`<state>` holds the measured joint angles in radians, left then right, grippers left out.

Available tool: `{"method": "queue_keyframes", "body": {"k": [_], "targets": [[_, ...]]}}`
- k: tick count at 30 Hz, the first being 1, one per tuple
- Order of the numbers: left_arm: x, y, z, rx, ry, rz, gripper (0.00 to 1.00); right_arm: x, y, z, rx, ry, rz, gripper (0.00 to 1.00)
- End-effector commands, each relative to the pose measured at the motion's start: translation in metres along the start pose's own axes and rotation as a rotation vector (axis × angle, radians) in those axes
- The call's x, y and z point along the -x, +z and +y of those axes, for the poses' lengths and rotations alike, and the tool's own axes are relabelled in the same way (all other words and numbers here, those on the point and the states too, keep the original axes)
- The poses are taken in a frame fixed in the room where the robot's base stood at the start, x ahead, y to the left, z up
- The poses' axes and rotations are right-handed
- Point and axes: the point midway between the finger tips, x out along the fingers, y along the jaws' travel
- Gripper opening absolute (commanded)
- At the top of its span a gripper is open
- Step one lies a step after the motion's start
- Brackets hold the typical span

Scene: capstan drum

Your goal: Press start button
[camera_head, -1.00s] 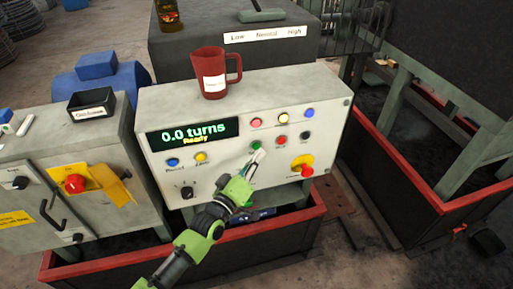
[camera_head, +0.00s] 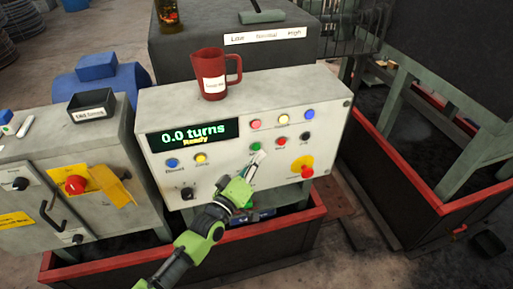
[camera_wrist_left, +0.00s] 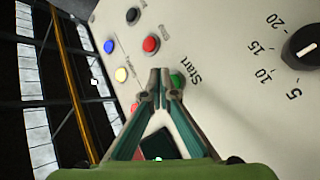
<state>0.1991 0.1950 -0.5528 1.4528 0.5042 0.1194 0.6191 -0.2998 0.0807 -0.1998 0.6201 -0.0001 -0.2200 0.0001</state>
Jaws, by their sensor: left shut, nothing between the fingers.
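The green start button (camera_head: 256,146) sits on the sloped front of the grey control panel (camera_head: 225,168). In the left wrist view the green button (camera_wrist_left: 177,80) shows beside the word "Start", partly hidden behind my fingertips. My left gripper (camera_head: 258,160) is shut and empty, its tips just below and right of the green button in the head view. In the left wrist view the closed tips of the left gripper (camera_wrist_left: 160,75) overlap the button's edge. I cannot tell whether they touch it. My right gripper is not in view.
A red button (camera_head: 281,142) and a black one (camera_head: 306,135) are to the right. A red emergency knob on yellow (camera_head: 306,171) is lower right. The display (camera_head: 194,134) reads "0.0 turns, Ready".

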Motion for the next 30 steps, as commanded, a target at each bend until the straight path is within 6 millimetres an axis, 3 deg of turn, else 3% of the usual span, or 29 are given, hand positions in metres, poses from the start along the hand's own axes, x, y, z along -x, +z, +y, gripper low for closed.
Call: {"method": "queue_keyframes", "body": {"k": [30], "targets": [[-0.0073, -0.0054, -0.0053, 0.0, 0.0, 0.0, 0.0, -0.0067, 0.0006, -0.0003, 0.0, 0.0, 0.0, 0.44]]}}
